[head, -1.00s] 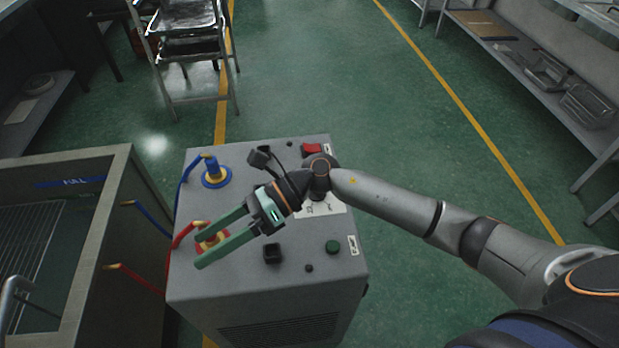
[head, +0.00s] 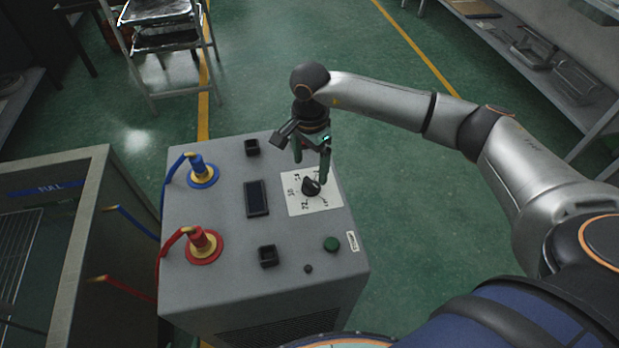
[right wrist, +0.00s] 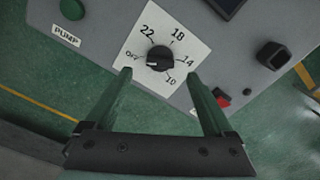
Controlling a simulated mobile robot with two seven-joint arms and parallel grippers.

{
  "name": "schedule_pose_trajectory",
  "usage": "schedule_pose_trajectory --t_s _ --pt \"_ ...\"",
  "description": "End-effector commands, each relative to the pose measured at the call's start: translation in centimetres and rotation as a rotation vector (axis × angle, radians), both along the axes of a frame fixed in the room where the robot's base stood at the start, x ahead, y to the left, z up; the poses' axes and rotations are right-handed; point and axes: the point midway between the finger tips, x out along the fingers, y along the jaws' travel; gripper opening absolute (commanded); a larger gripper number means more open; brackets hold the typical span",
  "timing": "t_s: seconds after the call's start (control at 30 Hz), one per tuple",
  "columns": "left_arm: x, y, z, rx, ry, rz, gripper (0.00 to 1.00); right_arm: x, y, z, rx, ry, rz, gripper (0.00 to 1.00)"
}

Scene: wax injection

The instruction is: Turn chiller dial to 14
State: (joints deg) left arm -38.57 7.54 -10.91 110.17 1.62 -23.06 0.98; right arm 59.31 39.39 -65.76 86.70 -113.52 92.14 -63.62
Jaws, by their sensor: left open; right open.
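The chiller dial is a black knob (head: 311,187) on a white label plate (head: 327,203) on top of the grey chiller. The right wrist view shows the knob (right wrist: 160,58) close up, ringed by OFF, 22, 18, 14 and 10. A pale mark on the knob seems to face the OFF side, but it is small. My right gripper (head: 311,160) is open above the dial, fingers pointing down. In the right wrist view its fingertips (right wrist: 160,76) lie apart, either side of the knob's near edge, with nothing between them. My left gripper is not in view.
On the chiller top (head: 225,276) stand a blue hose fitting (head: 200,172), a red one (head: 202,243), a dark display (head: 256,198) and a green button (head: 331,243). A glass-fronted tank (head: 85,240) stands to the left. A red switch (right wrist: 221,97) is near the right finger.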

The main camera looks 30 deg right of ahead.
Motion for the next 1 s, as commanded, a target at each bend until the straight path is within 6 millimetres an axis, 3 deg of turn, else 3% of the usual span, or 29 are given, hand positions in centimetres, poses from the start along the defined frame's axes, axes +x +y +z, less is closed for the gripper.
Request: schedule_pose_trajectory --t_s 0.1,0.3,0.7,1.0 --pt "0.0 0.0 0.1 0.0 -0.002 0.001 0.57 -0.1 0.1 -2.5 0.001 0.003 -0.001 0.88" --pt "-0.1 0.1 0.0 0.002 0.001 0.001 0.57 0.0 0.1 -5.1 0.003 0.001 0.0 0.88" --pt "-0.2 0.2 -0.1 0.004 0.004 0.003 0.57 0.0 0.1 -6.0 0.003 0.0 0.0 0.88" --pt "-0.3 0.3 -0.2 0.005 0.006 0.003 0.57 0.0 0.1 -6.0 0.003 0.0 0.0 0.56"
